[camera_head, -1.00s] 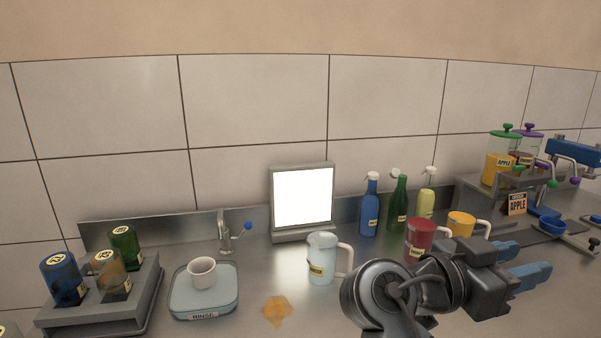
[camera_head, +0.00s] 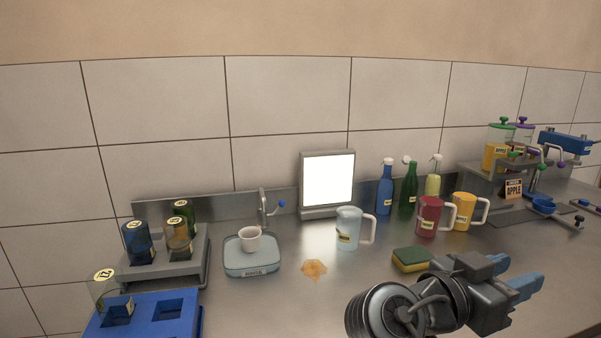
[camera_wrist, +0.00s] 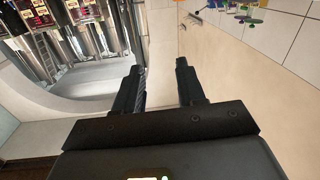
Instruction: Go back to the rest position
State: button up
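My gripper (camera_head: 524,283) is at the lower right in the head view, above the front of the metal counter (camera_head: 330,275), with blue fingers pointing right. In the wrist view my gripper (camera_wrist: 160,82) shows two dark fingers set apart with nothing between them. It is open and empty. It touches none of the things on the counter that I can see. The sponge (camera_head: 411,259), yellow and green, lies on the counter just behind my arm.
An orange spill (camera_head: 313,269) lies mid-counter near a light blue pitcher (camera_head: 349,230). A red pitcher (camera_head: 429,216) and yellow pitcher (camera_head: 463,212) stand to the right. A cup (camera_head: 250,239) sits on the rinse tray (camera_head: 251,264). A blue crate (camera_head: 142,320) is at the lower left.

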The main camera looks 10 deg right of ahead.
notch_tip(320, 180, down, 14)
jog(key=s+a+n+t+y, duration=0.2)
jog(key=n+t+y, duration=0.3)
jog(key=n+t, duration=0.3)
jog(key=s+a+f+n+t+y, duration=0.1)
jog(key=s+a+f+n+y, duration=0.5)
jog(key=s+f+n, duration=0.15)
jog(key=s+a+n+t+y, duration=0.15)
jog(key=s+a+y, duration=0.35)
jog(key=s, duration=0.6)
jog(key=s+r+m+t+y, duration=0.1)
jog(key=s+r+t, duration=0.1)
jog(key=s+r, duration=0.6)
jog(key=shift+s+a+r+y, duration=0.2)
jog(key=shift+s+a+y, duration=0.1)
jog(key=shift+s, duration=0.75)
